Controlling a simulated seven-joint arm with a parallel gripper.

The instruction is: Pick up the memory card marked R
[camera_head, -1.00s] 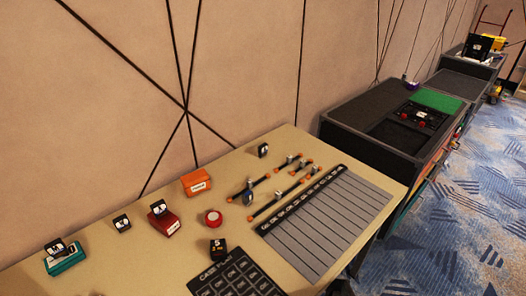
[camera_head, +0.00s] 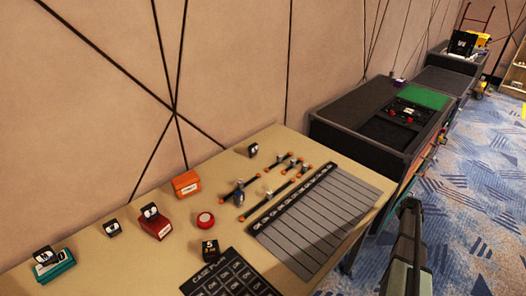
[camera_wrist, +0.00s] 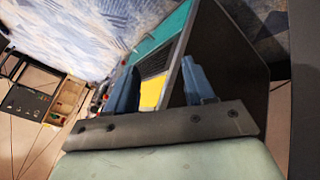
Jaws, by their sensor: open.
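No letter R is legible on anything in view, so I cannot tell which thing is the memory card marked R. Small black pieces with white marks stand on the tan table (camera_head: 150,262): one alone (camera_head: 112,228), one on a red box (camera_head: 158,229), one on a teal box (camera_head: 56,270), and one at the back (camera_head: 253,150). A black block (camera_head: 210,250) looks marked 5. In the wrist view my gripper (camera_wrist: 160,84) is open, its two blue fingers apart with nothing between them. In the head view my arm shows at the lower right, beside the table.
An orange box (camera_head: 186,184), a round red thing (camera_head: 204,220), several rods with orange ends, a dark case plan sheet (camera_head: 232,280) and a grey striped panel (camera_head: 322,222) lie on the table. A dark cabinet (camera_head: 345,137) stands beyond. The wall borders the back.

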